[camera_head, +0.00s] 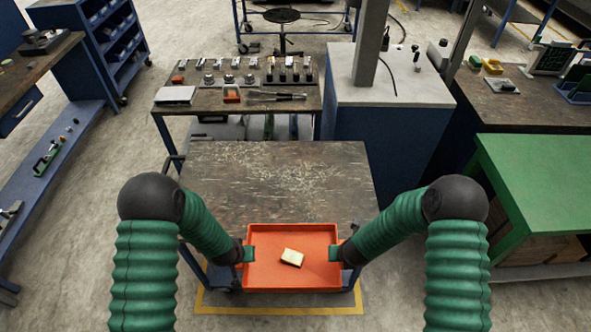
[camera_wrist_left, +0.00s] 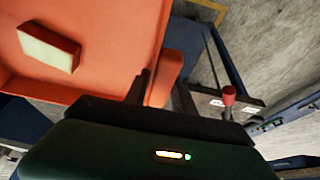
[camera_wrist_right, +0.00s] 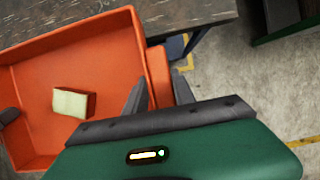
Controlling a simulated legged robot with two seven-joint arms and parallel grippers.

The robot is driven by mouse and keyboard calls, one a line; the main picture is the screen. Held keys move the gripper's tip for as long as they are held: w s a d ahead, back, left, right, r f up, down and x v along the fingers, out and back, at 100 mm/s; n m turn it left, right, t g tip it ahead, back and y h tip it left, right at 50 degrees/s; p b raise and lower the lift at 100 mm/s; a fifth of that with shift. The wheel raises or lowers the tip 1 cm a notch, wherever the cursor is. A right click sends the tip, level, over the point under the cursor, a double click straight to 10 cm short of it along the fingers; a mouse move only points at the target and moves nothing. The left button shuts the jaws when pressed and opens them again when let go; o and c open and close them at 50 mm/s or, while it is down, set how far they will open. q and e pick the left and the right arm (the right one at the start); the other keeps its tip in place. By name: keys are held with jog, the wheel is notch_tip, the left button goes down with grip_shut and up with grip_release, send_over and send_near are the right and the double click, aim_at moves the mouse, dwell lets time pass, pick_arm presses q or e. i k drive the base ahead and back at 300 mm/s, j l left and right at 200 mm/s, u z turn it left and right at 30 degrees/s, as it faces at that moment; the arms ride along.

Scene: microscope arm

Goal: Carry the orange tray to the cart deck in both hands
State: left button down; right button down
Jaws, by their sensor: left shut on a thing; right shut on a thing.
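The orange tray (camera_head: 291,284) is in the lower middle of the head view, level, at the near edge of the cart deck (camera_head: 275,185). A small pale block (camera_head: 292,257) lies in it. My left gripper (camera_head: 247,254) is shut on the tray's left side, and my right gripper (camera_head: 336,253) is shut on its right side. The left wrist view shows the tray (camera_wrist_left: 100,45) and block (camera_wrist_left: 48,46) beside the left fingers (camera_wrist_left: 160,95). The right wrist view shows the tray (camera_wrist_right: 85,55) beside the right fingers (camera_wrist_right: 158,92). Whether the tray touches the deck is hidden.
The scratched dark deck is bare. Behind it stands a bench (camera_head: 235,100) with several small parts and tools. A grey-topped blue cabinet (camera_head: 385,90) is at the back right, and a green table (camera_head: 545,180) at the right. Yellow floor lines (camera_head: 280,310) lie below the tray.

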aim_at(297, 185)
jog(key=i, duration=1.2)
